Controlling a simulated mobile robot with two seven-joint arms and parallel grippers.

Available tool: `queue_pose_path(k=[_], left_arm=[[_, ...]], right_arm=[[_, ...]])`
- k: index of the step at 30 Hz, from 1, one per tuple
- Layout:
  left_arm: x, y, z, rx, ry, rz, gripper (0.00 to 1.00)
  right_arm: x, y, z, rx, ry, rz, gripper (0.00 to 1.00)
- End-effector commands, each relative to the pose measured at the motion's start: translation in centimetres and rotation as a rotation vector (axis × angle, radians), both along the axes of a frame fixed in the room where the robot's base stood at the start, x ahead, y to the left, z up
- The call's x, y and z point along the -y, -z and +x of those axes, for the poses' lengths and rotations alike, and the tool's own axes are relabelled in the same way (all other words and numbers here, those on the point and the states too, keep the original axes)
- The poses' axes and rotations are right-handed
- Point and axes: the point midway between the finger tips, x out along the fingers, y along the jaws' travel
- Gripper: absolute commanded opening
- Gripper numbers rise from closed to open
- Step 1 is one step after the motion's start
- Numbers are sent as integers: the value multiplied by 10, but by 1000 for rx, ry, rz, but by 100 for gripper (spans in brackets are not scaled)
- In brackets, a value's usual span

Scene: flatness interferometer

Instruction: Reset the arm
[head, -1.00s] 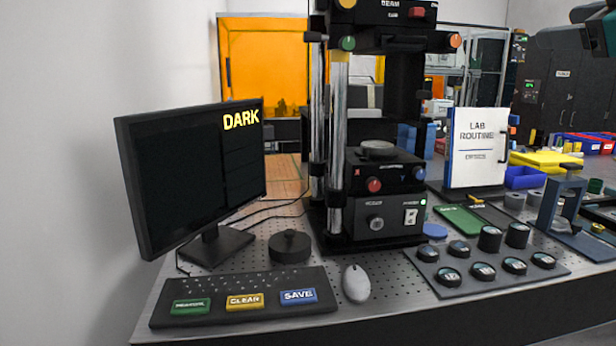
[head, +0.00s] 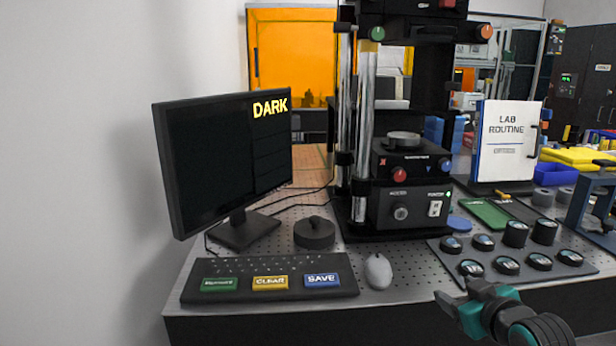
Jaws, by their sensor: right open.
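My right gripper (head: 452,297) is at the lower right of the head view, in front of the bench's front edge and below the tray of round parts. It is teal and dark, its jaws are open and nothing is between them. My left gripper is out of view. The black interferometer (head: 408,165) stands upright in the middle of the bench, with a round piece on its stage. The monitor (head: 215,165) at the left reads DARK.
A keyboard (head: 240,265) with green, yellow and blue keys, a mouse (head: 378,271) and a black round puck (head: 314,233) lie on the perforated bench (head: 340,293). A dark tray (head: 450,262) holds several round parts. A LAB ROUTINE board (head: 505,143) stands behind.

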Motion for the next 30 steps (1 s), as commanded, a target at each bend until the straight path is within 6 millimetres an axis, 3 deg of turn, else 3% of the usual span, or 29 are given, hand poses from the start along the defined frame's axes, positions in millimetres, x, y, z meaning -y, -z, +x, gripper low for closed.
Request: queue_pose_path(k=[1,6,12,15,19,30], left_arm=[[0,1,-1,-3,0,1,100],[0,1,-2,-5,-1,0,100],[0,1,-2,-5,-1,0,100],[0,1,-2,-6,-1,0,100],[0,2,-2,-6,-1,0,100],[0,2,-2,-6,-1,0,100]], right_arm=[[-12,36,-20,-37,-1,22,61],[-47,121,-90,-119,4,85,61],[-84,186,-181,-201,16,164,61],[-97,202,-215,-227,21,193,61],[-106,211,-240,-244,25,213,61],[-108,213,-246,-247,26,219,61]])
